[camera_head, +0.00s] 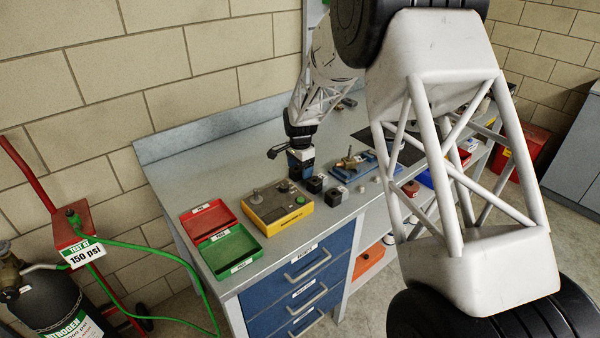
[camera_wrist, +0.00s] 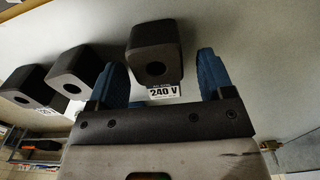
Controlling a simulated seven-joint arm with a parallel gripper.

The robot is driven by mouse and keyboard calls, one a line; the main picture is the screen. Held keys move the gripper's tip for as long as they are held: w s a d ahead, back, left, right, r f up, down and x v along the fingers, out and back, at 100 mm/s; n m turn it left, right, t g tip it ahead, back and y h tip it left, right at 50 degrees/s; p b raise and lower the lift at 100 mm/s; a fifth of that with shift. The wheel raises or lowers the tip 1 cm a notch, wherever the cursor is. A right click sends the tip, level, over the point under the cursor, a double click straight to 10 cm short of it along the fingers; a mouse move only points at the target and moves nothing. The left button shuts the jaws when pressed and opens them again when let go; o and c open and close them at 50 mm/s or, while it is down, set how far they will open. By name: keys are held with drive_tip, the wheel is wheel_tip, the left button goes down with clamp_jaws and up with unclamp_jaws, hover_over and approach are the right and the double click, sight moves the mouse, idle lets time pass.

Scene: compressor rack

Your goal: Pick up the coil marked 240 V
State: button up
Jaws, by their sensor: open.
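The coil marked 240 V (camera_wrist: 152,62) is a black block with a round hole and a white label. In the wrist view it stands on the grey bench between the two blue fingers of my gripper (camera_wrist: 160,75). The fingers are open, with a gap visible on each side of the coil. In the head view my gripper (camera_head: 300,161) is low over the bench at the end of the coil row, and it largely hides this coil.
Two similar black coils, one (camera_wrist: 80,75) nearer and one (camera_wrist: 28,86) farther, stand left in the wrist view. In the head view, a yellow tester box (camera_head: 279,212), a red tray (camera_head: 207,220) and a green tray (camera_head: 230,250) lie left of my gripper. A blue tray (camera_head: 345,172) is behind-right.

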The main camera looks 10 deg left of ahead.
sight(300, 167)
drive_tip(key=c, duration=1.1)
drive_tip(key=shift+r, duration=0.1)
drive_tip(key=shift+r, duration=4.95)
drive_tip(key=shift+d, duration=0.1)
